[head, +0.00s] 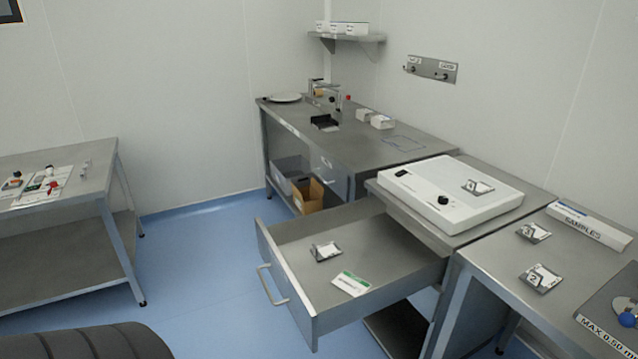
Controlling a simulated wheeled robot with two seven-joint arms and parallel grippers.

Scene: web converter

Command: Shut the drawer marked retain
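A grey metal drawer (283,299) is pulled far out from under the bench that carries a white light box (455,195). Its pale bar handle (271,285) is on the front panel, which faces left. I cannot read the word retain on it. Inside lie a small metal plate with a white label (326,251) and a white and green card (351,284). Neither of my grippers is in view.
Blue floor (200,265) is clear left of the drawer. A side table (60,200) stands at the left. The back bench (350,140) has boxes beneath it. The right bench (500,260) holds a samples box (588,225) and labelled plates.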

